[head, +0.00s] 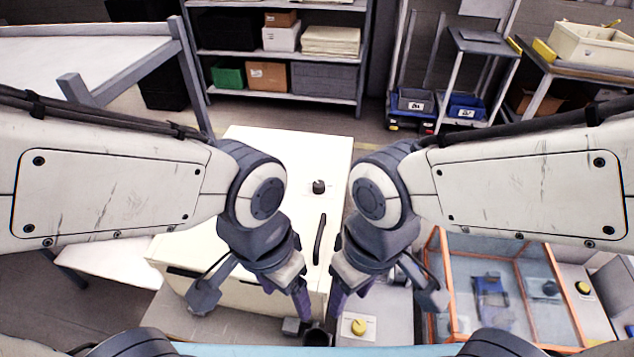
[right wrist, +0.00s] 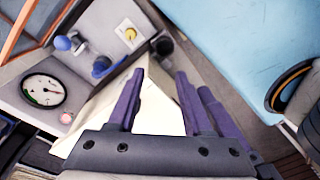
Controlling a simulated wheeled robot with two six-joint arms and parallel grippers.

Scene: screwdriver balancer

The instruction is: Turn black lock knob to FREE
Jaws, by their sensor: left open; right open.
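The black lock knob (head: 319,186) stands on the top of a cream cabinet (head: 290,150), beyond both grippers in the head view. Its pointer direction and any FREE marking are too small to read. My left gripper (head: 288,293) hangs over the near edge of the cabinet, open and empty, nearer to me than the knob. My right gripper (head: 350,290) hangs just to its right, also open and empty. The right wrist view shows the right gripper's purple fingers (right wrist: 163,76) apart with nothing between them. The knob does not show there.
A black bar handle (head: 319,238) lies between the knob and the grippers. A yellow knob (head: 358,327) sits on a grey panel in front. A round gauge (right wrist: 43,90) and blue knobs (right wrist: 62,43) show in the wrist view. An orange-framed clear case (head: 510,290) stands right.

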